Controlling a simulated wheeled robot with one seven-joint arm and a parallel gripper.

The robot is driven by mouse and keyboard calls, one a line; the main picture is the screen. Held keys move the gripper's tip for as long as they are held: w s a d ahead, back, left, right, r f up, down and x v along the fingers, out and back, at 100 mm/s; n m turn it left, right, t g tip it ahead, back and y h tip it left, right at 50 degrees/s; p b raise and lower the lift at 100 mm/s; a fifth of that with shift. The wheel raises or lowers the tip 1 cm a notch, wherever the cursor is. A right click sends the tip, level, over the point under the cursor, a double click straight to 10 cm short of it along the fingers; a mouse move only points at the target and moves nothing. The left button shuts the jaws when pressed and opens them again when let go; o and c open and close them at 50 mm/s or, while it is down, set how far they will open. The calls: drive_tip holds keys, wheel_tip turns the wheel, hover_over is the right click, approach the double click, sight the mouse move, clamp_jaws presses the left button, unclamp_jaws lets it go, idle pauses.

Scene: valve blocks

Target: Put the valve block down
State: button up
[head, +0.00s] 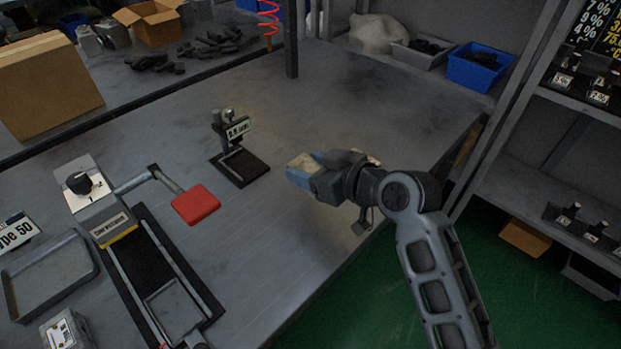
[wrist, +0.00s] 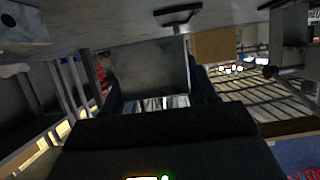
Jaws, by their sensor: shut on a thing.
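My gripper (head: 303,172) is over the right part of the grey workbench (head: 330,115), to the right of the small black stand. It is shut on the valve block (wrist: 152,70), a plain grey metal block filling the middle of the wrist view between the two dark fingers. In the head view only a pale bit of the block (head: 301,162) shows beside the blue fingertips. The block looks held above the bench; its exact height is hard to judge. Another silver block (head: 68,333) with a white label sits at the bottom left of the bench.
A black stand with a small sign (head: 240,165) is left of my gripper. A fixture with a red pad (head: 196,204) and black rails (head: 152,270) stands further left, beside a grey tray (head: 50,275). Shelving (head: 540,130) is at right. Bench behind my gripper is clear.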

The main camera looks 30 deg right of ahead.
wheel_tip(320, 180, down, 3)
drive_tip(key=shift+f, duration=0.2)
drive_tip(key=shift+f, duration=0.1)
drive_tip(key=shift+f+b, duration=0.35)
drive_tip(key=shift+b, duration=0.05)
drive_tip(key=shift+f, duration=0.15)
drive_tip(key=o, duration=1.5)
